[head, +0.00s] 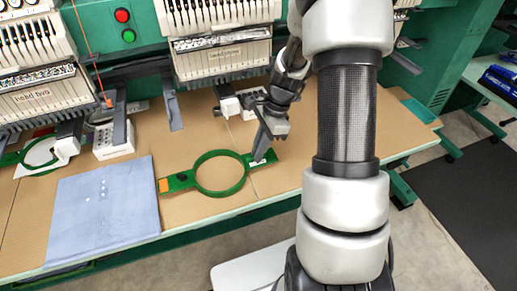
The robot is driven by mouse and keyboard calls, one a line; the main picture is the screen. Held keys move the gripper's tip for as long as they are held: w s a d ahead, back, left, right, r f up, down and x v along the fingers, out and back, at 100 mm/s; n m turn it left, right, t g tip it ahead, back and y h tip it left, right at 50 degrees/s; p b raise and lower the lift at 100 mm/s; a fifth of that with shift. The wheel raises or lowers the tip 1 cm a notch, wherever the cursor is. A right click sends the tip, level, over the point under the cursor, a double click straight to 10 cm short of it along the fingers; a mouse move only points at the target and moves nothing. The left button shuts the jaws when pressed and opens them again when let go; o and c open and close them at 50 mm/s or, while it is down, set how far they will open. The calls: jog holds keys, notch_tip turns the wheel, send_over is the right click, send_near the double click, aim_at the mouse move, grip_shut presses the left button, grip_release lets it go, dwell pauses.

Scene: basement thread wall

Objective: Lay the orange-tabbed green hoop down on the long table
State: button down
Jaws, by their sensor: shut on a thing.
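The green hoop (221,193) is a ring with a flat arm on each side; its left arm ends in an orange tab (164,186). My gripper (262,151) is shut on the hoop's right arm, near a small white patch. The hoop looks level, over or on the brown top of the long table (219,125). I cannot tell whether it touches the surface. My arm comes in from the right and covers part of the table's right side.
A folded blue cloth (104,210) lies left of the hoop. Embroidery heads (220,45) stand along the back, with a white lower arm (232,106) close behind my gripper. Another hoop (40,153) is at the far left. The table's front edge (218,220) runs just below the hoop.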

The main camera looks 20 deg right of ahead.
jog(key=shift+f, duration=0.15)
jog(key=c, duration=1.7)
grip_release()
jog(key=shift+c, duration=0.2)
jog(key=p+v, duration=0.2)
jog(key=v, duration=1.5)
jog(key=s+a+r+n+t+h+p, duration=0.1)
jog(key=s+a+r+n+p, duration=0.3)
jog(key=s+r+n, duration=0.5)
jog(key=s+a+r+n+t+h+p, duration=0.2)
jog(key=s+a+r+n+t+p, duration=0.2)
jog(key=s+a+r+n, duration=0.3)
notch_tip(320, 180, up, 5)
jog(key=shift+s+f+n+t+p, duration=0.1)
jog(key=shift+s+n+t+p, duration=0.2)
jog(key=shift+s+n, duration=0.8)
